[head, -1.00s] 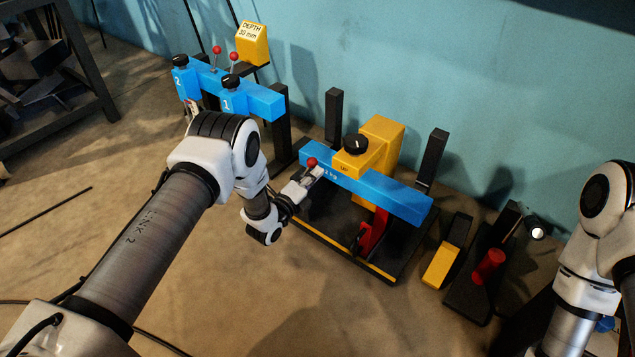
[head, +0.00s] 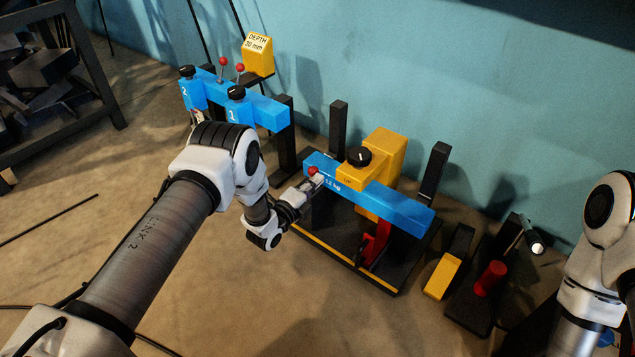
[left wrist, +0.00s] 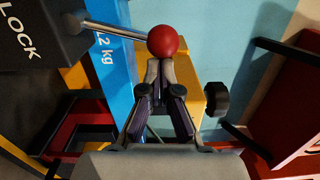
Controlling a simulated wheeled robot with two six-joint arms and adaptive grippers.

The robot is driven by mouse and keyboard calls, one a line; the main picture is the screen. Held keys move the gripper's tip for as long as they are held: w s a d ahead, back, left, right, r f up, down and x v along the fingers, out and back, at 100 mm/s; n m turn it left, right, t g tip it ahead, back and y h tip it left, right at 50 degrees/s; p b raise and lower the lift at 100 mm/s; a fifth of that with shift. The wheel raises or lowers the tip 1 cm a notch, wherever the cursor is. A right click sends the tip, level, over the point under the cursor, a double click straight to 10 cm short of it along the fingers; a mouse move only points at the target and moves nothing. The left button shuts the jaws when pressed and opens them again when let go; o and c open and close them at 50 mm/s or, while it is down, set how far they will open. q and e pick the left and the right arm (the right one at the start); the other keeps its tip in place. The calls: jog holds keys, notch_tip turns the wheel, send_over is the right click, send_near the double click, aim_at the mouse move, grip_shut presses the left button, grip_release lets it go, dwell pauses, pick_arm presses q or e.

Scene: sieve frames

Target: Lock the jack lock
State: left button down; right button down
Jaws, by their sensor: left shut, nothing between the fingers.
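The jack lock's lever has a red ball knob (head: 313,171) at the left end of the blue beam (head: 395,205) of the jack stand. In the left wrist view the red knob (left wrist: 163,41) sits on a metal rod (left wrist: 115,29) that runs to a dark block marked LOCK (left wrist: 35,35). My left gripper (head: 318,181) is shut and empty beside the knob. In the left wrist view its fingertips (left wrist: 159,66) are together just below the knob; whether they touch it I cannot tell. My right gripper is out of view.
A yellow block with a black dial (head: 358,156) stands on the beam. A red piece (head: 376,243) is below it. Another blue beam (head: 262,110) with two red-knobbed levers stands at the back left. A yellow-ended pedal (head: 440,276) and red cylinder (head: 490,278) are at right. Floor in front is clear.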

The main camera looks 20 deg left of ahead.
aim_at(311, 171)
pick_arm(q)
jog(key=a+n+p, duration=0.1)
jog(key=w+a+r+n+p, duration=0.1)
jog(key=n, duration=0.1)
jog(key=shift+a+r, duration=0.2)
jog(key=shift+r, duration=0.1)
jog(key=a+n, duration=0.1)
jog(key=n, duration=0.1)
jog(key=w+a+n+p, duration=0.1)
jog(key=a+n, duration=0.1)
jog(key=shift+a, duration=0.2)
jog(key=shift+w+a, duration=0.15)
jog(key=shift+a, duration=0.05)
jog(key=shift+r, duration=0.1)
